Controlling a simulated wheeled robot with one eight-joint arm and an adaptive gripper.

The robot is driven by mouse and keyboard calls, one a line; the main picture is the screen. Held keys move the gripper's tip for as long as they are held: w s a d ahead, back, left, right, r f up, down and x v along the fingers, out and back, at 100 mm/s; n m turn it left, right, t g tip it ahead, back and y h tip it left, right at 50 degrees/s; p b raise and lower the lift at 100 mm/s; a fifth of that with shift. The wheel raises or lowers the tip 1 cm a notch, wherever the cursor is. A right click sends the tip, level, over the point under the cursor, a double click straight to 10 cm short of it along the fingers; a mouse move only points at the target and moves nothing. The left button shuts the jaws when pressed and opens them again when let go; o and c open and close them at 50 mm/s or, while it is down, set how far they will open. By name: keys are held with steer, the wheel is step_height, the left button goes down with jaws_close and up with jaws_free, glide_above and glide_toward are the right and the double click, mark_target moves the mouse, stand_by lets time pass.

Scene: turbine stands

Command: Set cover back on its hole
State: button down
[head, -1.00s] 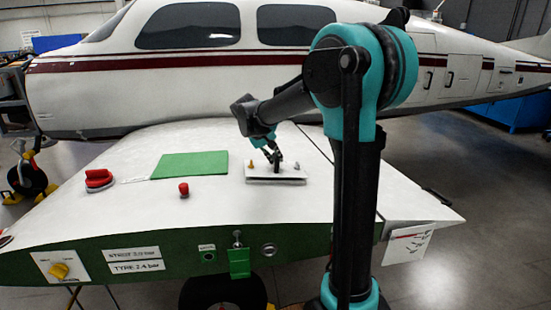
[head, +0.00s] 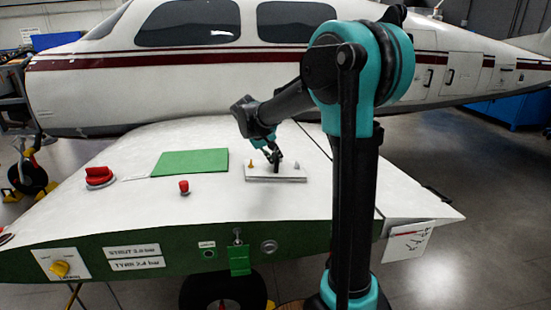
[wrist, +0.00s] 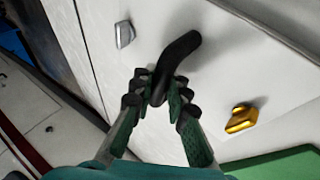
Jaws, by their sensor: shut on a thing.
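The cover is a white rectangular plate (head: 262,176) low over the top of the white wing, near its middle. It also shows large in the wrist view (wrist: 200,85). It has a black bent handle (wrist: 181,56) between a gold latch knob (wrist: 241,119) and a silver latch knob (wrist: 124,34). My gripper (wrist: 160,88) is shut on the black handle, its fingers on either side. In the head view my gripper (head: 273,158) reaches down to the plate from above. No hole shows; I cannot tell whether the plate is seated flush.
A green mat (head: 190,162), a red knob (head: 99,176) and a small red cap (head: 184,187) are on the wing (head: 130,205) to the left. The aircraft fuselage (head: 200,85) stands behind. The wing right of the plate is clear.

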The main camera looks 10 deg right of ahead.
mark_target(274, 157)
steer(key=shift+s+a+f, duration=0.1)
steer(key=shift+s+f, duration=0.05)
steer(key=shift+f, duration=0.15)
steer(key=c, duration=1.7)
jaws_free()
steer(key=shift+a, duration=0.15)
steer(key=shift+o, duration=1.3)
steer(key=shift+o, duration=0.8)
steer(key=shift+r, duration=0.2)
steer(key=shift+v, duration=3.3)
